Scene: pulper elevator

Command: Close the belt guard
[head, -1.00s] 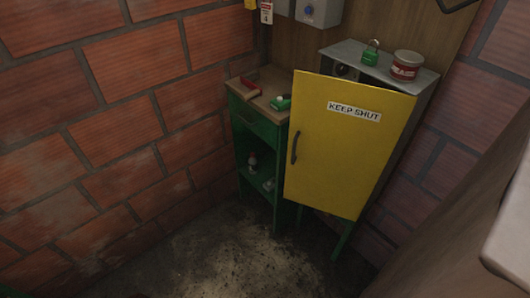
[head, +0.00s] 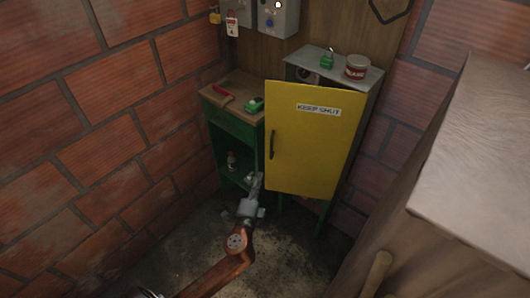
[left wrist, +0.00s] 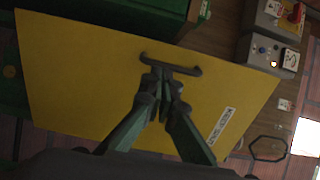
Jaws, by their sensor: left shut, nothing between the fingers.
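The belt guard (head: 315,140) is a yellow door marked KEEP SHUT on a grey housing (head: 368,84). It stands ajar, its handle side swung out from the housing. Its dark bar handle (head: 272,145) is near the left edge. My left gripper (head: 257,180) is shut and empty, low beside the door's lower left corner in the head view. In the left wrist view, the shut fingertips (left wrist: 163,76) overlap the handle (left wrist: 191,71) in front of the yellow door (left wrist: 85,85). I cannot tell whether they touch it. My right gripper is not in view.
A green cabinet (head: 232,124) with a wooden top stands left of the door, holding a red tool and a green item. A brick wall (head: 110,130) bounds the left; a wooden block (head: 470,170) stands right.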

